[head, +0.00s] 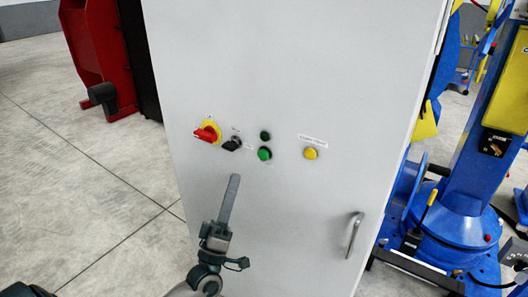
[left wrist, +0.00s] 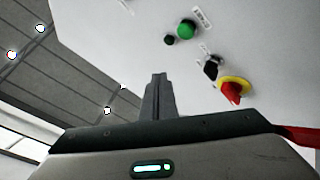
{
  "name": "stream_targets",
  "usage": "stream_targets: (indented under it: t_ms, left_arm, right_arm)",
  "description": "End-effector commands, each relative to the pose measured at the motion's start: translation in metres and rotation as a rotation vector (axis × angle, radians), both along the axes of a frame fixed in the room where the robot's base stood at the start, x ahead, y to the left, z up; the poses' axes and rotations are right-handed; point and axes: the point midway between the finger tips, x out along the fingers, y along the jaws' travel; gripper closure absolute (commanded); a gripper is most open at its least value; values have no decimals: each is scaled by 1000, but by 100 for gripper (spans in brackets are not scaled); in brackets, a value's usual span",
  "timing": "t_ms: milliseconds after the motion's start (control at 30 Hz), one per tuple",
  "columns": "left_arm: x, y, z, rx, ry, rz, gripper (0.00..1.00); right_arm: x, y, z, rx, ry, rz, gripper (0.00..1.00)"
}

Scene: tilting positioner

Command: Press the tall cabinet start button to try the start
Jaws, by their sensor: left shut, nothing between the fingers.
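The tall grey cabinet (head: 290,60) fills the middle of the head view. Its front carries a green button (head: 264,154) with a small dark green button or lamp (head: 265,135) just above it. The green button (left wrist: 187,29) also shows in the left wrist view, ahead of the fingers. The labels are too small to read, so I cannot confirm which is the start button. My left gripper (head: 235,181) is shut and empty, below and slightly left of the green button. Its closed fingertips (left wrist: 158,77) look apart from the button. My right gripper is not in view.
A red rotary switch on a yellow plate (head: 207,134) and a black selector (head: 232,144) sit left of the green button. A yellow button (head: 310,153) is to its right. A door handle (head: 354,234) protrudes lower right. Blue machinery (head: 455,215) stands right of the cabinet.

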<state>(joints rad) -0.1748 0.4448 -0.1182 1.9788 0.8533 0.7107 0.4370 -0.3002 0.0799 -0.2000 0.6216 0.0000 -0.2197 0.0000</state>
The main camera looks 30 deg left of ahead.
Motion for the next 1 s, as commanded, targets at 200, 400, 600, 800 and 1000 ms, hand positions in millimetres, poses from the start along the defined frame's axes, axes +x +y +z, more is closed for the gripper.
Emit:
stream_targets:
  t_ms: [200,400,600,800,1000]
  left_arm:
    - [-2,1,5,-9,-10,-4,100]
    - [-1,1,4,-9,-9,-3,100]
    - [3,1,4,-8,-10,-3,100]
    - [17,0,3,-8,-11,-2,100]
    - [39,-2,3,-8,-10,-3,100]
  right_arm:
    - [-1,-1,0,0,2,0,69]
    - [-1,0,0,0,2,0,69]
    - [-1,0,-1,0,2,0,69]
    - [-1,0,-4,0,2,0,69]
    - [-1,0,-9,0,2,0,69]
